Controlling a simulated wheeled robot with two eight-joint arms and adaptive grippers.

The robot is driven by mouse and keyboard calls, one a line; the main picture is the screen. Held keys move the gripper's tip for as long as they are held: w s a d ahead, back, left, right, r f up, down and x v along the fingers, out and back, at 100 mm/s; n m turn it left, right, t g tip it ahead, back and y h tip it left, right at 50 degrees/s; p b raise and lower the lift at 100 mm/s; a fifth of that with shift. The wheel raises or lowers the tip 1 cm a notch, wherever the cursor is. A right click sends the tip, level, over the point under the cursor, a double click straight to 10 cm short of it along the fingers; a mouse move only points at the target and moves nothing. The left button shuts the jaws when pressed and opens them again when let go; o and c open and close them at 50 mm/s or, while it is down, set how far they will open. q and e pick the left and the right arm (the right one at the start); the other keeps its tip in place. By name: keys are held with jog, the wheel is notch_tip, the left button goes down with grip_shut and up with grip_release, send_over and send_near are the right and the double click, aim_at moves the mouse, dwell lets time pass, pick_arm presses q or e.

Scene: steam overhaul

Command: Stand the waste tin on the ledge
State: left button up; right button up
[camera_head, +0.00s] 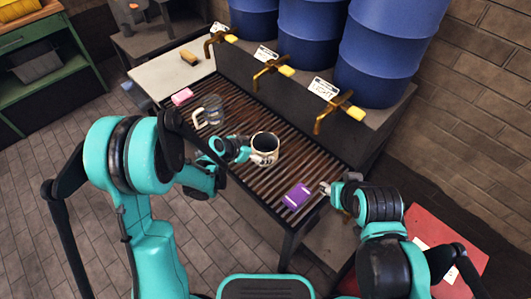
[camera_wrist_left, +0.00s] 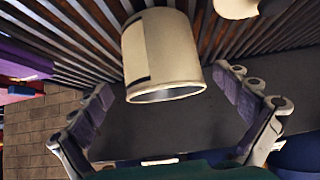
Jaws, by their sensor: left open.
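The waste tin seems to be the cream, open-topped tin (camera_head: 265,143) standing upright on the slatted bench. In the left wrist view a cream tin (camera_wrist_left: 165,50) appears just beyond and between my spread fingers. My left gripper (camera_head: 258,157) is open at the tin's near side; contact cannot be judged. It also shows in the left wrist view (camera_wrist_left: 165,115). My right gripper (camera_head: 326,188) is at the bench's right end near a purple packet (camera_head: 297,196); its finger state is unclear. Which surface is the ledge is not certain; a raised grey ledge (camera_head: 240,62) runs behind the slats.
Several blue drums (camera_head: 310,35) stand at the back, with brass taps (camera_head: 268,72) jutting over the slats. A clear mug (camera_head: 208,110) and pink block (camera_head: 182,96) are left of the tin. A pale board (camera_head: 165,75) with a brush (camera_head: 189,57) is at the far left.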

aim_at(265, 148)
pick_arm(q)
jog(key=b+x, duration=0.2)
jog(key=x, duration=0.3)
jog(key=shift+w, duration=0.1)
jog(key=shift+r, duration=0.1)
jog(key=c, duration=1.3)
